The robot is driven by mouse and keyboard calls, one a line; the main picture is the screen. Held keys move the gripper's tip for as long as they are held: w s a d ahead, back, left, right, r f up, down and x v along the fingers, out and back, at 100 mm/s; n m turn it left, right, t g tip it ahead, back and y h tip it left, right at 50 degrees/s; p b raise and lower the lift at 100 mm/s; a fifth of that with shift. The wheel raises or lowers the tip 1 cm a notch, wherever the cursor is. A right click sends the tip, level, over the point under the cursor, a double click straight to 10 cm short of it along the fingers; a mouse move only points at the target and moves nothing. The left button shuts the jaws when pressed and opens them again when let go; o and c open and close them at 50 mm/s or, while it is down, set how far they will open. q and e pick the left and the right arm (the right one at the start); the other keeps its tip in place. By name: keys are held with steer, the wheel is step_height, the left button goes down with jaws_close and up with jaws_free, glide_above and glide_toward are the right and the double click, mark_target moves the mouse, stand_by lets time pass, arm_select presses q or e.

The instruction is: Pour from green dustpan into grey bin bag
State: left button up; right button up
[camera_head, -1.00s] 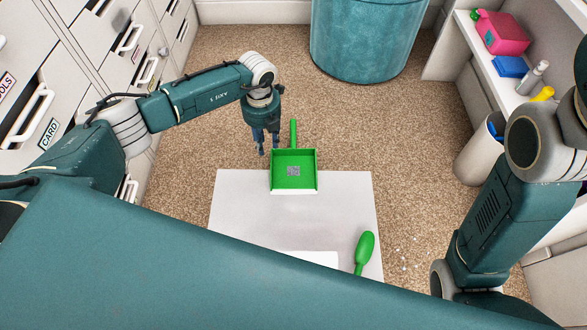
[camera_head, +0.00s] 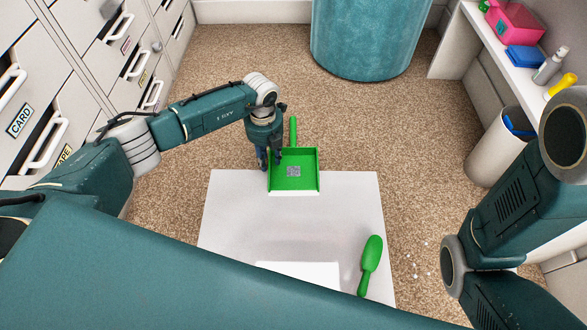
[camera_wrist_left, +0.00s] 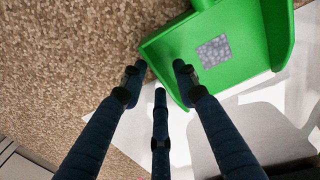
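The green dustpan (camera_head: 306,182) lies at the far edge of a white sheet (camera_head: 230,215), its handle pointing away. A grey speckled square patch (camera_head: 294,171) shows on its floor. My left gripper (camera_head: 269,162) is at the pan's left side. In the left wrist view its fingers (camera_wrist_left: 158,80) are spread and empty, close to the left wall of the dustpan (camera_wrist_left: 252,30); I cannot tell whether they touch it. I cannot make out a grey bin bag for certain. My right arm shows at the right, but its gripper is out of view.
A green brush (camera_head: 371,262) lies on the sheet's right side, with white bits (camera_head: 418,262) on the carpet beside it. A pale bin (camera_head: 500,150) with something blue inside stands at right. A teal bin (camera_head: 365,40) stands at the back. Drawers line the left.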

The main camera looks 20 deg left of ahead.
arm_select(q)
steer(key=shift+r, duration=0.1)
jaws_close()
steer(key=shift+r, duration=0.1)
